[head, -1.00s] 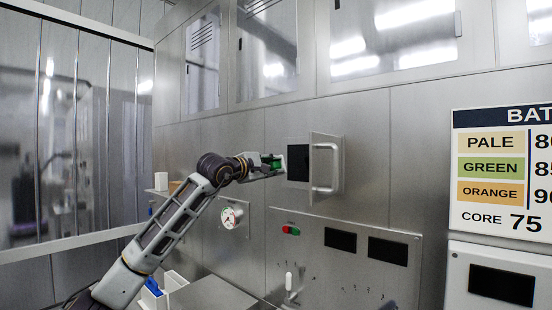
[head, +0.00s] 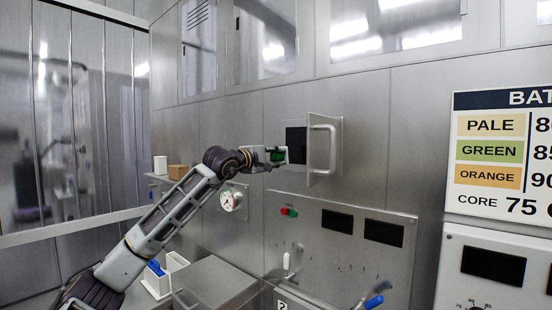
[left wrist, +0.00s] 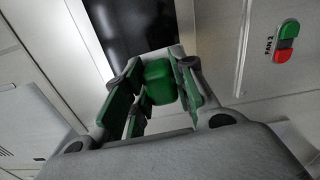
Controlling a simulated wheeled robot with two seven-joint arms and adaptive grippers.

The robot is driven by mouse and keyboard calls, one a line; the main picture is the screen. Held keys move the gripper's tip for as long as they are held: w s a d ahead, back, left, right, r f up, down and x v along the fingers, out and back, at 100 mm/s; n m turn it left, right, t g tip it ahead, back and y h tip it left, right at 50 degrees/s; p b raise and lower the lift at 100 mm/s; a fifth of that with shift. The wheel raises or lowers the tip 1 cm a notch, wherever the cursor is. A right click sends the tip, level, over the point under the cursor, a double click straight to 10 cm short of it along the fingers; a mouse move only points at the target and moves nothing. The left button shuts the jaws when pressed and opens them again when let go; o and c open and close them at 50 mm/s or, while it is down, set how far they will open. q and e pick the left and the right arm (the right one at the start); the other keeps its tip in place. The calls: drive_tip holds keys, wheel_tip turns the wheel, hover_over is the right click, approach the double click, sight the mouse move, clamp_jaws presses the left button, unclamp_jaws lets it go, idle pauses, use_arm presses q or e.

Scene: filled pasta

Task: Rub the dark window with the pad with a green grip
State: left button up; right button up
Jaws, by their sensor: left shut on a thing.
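The dark window (head: 296,142) is a black upright panel in the steel wall, left of an open hatch door with a bar handle. It also shows at the top of the left wrist view (left wrist: 130,24). My left gripper (head: 279,156) is shut on the pad's green grip (left wrist: 160,84), with green-lined fingers on both sides. The pad (left wrist: 162,56) is pale and partly hidden behind its grip. It overlaps the window's lower part in the wrist view. I cannot tell whether it touches the glass. My right gripper is not in view.
The open hatch door (head: 330,150) stands out just right of the window. A brown box (head: 178,172) sits on a shelf at left. A blue-handled item (head: 374,302) shows at the bottom.

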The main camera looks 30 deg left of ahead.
sight(284, 155)
use_arm(q)
drive_tip(key=shift+w, duration=0.2)
drive_tip(key=shift+w+d+r+p, duration=0.1)
drive_tip(key=shift+w+p, duration=0.85)
drive_tip(key=shift+w, duration=0.15)
drive_tip(key=shift+w+d+r+p, duration=0.1)
drive_tip(key=shift+w+p, duration=0.85)
drive_tip(key=shift+w, duration=0.1)
drive_tip(key=shift+w+f+p, duration=0.2)
drive_tip(key=shift+w+p, duration=0.25)
drive_tip(key=shift+w, duration=0.2)
drive_tip(key=shift+w+d+p, duration=0.1)
drive_tip(key=shift+w+p, duration=0.6)
drive_tip(key=shift+w, duration=0.3)
drive_tip(key=shift+d, duration=0.1)
drive_tip(key=shift+s+d+b, duration=0.2)
drive_tip(key=shift+d+b, duration=0.65)
drive_tip(key=shift+d, duration=0.75)
drive_tip(key=shift+d, duration=0.2)
